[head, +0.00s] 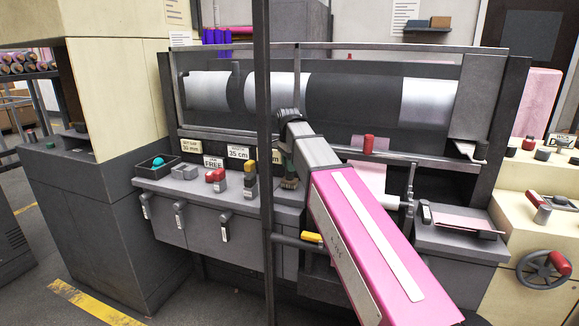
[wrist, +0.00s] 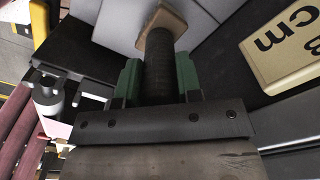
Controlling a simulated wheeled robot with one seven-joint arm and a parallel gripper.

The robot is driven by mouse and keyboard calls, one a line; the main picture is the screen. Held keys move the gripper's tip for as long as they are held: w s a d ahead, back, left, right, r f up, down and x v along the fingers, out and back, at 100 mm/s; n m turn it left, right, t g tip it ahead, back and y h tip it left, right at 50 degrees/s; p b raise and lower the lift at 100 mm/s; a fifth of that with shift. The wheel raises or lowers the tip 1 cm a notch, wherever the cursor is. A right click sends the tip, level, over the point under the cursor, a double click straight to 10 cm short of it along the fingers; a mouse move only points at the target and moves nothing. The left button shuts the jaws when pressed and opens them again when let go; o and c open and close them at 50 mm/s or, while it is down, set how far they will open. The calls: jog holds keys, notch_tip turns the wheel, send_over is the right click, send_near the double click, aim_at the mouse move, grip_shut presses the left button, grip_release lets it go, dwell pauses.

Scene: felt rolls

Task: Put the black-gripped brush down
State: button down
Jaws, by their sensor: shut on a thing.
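The brush (wrist: 160,62) shows in the wrist view, with a black ribbed grip and a flat tan end (wrist: 166,18). My gripper (wrist: 158,82) is shut on the black grip, with a green finger on each side. In the head view my gripper (head: 289,163) is low over the grey ledge (head: 205,187) at the machine's front, left of the pink arm cover. The brush is small and dark there, and I cannot tell if it touches the ledge.
Red and yellow-topped levers (head: 217,180) and an open black tray (head: 158,166) with a teal ball (head: 158,161) stand on the ledge to the left. Cream signs (head: 238,153) stand behind. A dark upright post (head: 264,120) crosses the view just left of my gripper.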

jog(key=shift+f, duration=0.25)
jog(key=shift+f, duration=0.15)
jog(key=c, duration=0.8)
grip_release()
notch_tip(320, 180, up, 12)
jog(key=shift+s+a+r, duration=0.1)
jog(key=shift+a+r, duration=0.05)
